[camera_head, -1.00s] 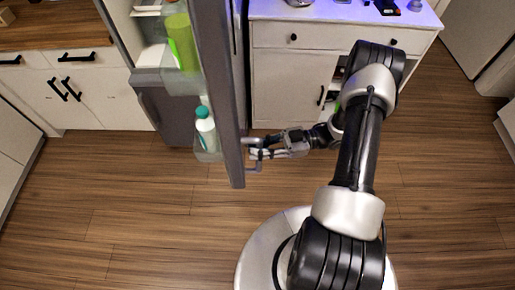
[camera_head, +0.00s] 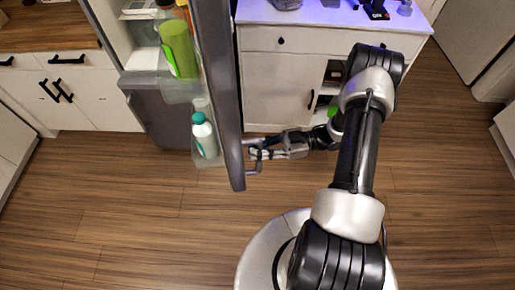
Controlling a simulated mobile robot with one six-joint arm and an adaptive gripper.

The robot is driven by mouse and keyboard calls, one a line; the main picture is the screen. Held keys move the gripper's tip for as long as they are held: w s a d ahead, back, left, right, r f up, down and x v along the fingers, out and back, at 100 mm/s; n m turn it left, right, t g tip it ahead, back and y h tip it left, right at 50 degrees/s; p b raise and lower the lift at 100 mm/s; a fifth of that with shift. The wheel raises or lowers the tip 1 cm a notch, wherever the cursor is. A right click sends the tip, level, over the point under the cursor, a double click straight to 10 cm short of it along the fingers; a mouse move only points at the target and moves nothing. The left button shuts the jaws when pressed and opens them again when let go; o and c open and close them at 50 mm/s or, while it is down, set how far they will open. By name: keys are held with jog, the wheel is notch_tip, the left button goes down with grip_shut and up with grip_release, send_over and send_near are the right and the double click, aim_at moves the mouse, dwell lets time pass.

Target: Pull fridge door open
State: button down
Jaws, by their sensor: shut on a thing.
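The grey fridge door (camera_head: 228,110) stands open, edge-on to the camera, with its inner shelves facing left. The door handle (camera_head: 254,168) sticks out to the right near the door's lower end. My gripper (camera_head: 260,153) is shut on the handle, reaching in from the right. The fingers partly cover the handle. The fridge interior (camera_head: 138,57) shows to the left behind the door.
The door shelves hold a green container (camera_head: 179,48) and a white bottle with a teal cap (camera_head: 204,136). A white cabinet (camera_head: 284,85) stands behind my arm. The wooden floor (camera_head: 130,220) in front and left is clear.

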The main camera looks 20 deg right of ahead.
jog(key=c, duration=1.5)
grip_release()
jog(key=v, duration=1.2)
jog(key=shift+d, duration=0.1)
jog(key=shift+w, duration=0.1)
